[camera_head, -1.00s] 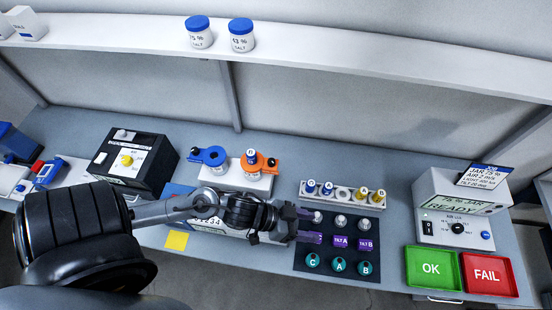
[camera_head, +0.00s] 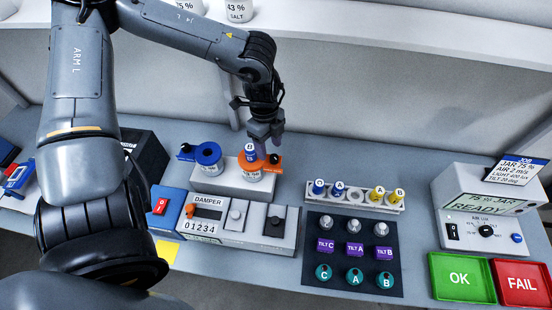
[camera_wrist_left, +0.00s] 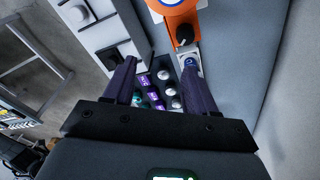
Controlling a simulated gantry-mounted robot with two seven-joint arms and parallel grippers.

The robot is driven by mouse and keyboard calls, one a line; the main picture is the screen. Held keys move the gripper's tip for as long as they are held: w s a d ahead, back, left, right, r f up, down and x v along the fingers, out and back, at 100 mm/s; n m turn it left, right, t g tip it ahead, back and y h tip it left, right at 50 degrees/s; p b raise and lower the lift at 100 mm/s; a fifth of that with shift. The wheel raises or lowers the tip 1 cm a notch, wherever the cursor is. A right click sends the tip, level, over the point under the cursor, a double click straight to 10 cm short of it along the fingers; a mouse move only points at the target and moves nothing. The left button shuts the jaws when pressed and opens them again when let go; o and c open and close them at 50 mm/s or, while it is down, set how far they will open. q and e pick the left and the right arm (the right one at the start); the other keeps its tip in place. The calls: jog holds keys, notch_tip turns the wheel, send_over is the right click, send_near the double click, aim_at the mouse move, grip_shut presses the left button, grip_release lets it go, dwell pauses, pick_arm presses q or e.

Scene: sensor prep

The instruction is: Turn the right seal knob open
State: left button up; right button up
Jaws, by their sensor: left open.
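The right seal is an orange fitting (camera_head: 253,171) on the white block, with a blue-topped piece in its middle. Its small black knob (camera_head: 274,159) sits on the orange arm at its right. In the left wrist view the knob (camera_wrist_left: 184,36) shows just beyond the tip of the right-hand finger, not centred between the fingers. My left gripper (camera_head: 266,146) hangs pointing down over the orange fitting, open and empty, with its fingertips close to the knob. I cannot tell whether they touch it. My right gripper is not in view.
A blue fitting (camera_head: 208,154) with its own black knob stands just left on the white block (camera_head: 232,190). The damper box (camera_head: 258,238) is in front. A vial rack (camera_head: 354,201) and a dark mat (camera_head: 322,222) with several sensors lie right. A shelf (camera_head: 330,45) runs behind.

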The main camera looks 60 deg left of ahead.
aim_at(274, 157)
pick_arm(q)
jog(key=shift+m+y, duration=0.3)
jog(key=shift+y, duration=0.6)
jog(key=shift+w+a+f+b, duration=0.25)
jog(key=shift+w+a+f, duration=0.15)
jog(key=shift+f, duration=1.1)
jog(key=shift+w+a+f+b, duration=0.25)
jog(key=shift+w+f, duration=0.1)
jog(key=shift+f, duration=1.15)
jog(key=shift+w+a+f+b, duration=0.25)
jog(key=shift+w+a+f, duration=0.15)
jog(key=shift+f, duration=1.1)
